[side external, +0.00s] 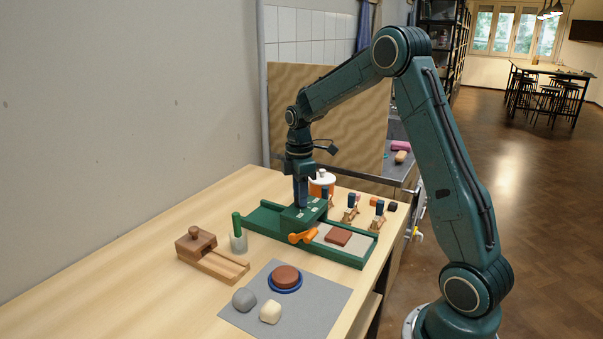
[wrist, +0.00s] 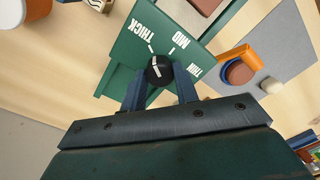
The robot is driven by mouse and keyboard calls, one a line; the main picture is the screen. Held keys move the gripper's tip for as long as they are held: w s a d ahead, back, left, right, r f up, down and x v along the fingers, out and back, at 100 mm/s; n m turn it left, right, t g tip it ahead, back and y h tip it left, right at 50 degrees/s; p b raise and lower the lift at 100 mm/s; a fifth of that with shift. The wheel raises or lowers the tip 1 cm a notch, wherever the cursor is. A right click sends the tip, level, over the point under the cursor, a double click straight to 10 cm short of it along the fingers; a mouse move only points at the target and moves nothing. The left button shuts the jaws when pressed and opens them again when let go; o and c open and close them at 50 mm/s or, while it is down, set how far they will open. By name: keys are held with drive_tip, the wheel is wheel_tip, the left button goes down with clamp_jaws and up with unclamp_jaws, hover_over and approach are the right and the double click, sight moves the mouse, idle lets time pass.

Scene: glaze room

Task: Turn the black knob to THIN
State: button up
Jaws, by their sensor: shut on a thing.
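The black knob (wrist: 159,71) sits on the green panel (wrist: 125,60), which carries the words THICK, MID and THIN. The white line on the knob points toward the THICK mark. My gripper (wrist: 160,88) is shut on the knob, with one blue finger on each side of it. In the side external view my gripper (side external: 301,205) reaches straight down to the top of the green slab roller (side external: 262,219). The knob is hidden there behind the fingers.
An orange handle (side external: 303,237) sticks out at the roller's front. A brown slab (side external: 338,236) lies on its bed. A grey mat (side external: 318,308) with clay pieces lies in front.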

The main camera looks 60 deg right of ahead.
drive_tip(key=shift+m, duration=0.3)
drive_tip(key=m, duration=1.2)
drive_tip(key=shift+m+t, duration=0.3)
drive_tip(key=shift+m, duration=0.1)
drive_tip(key=m, duration=0.5)
drive_tip(key=shift+r, duration=0.1)
drive_tip(key=m, duration=0.5)
drive_tip(key=o, duration=1)
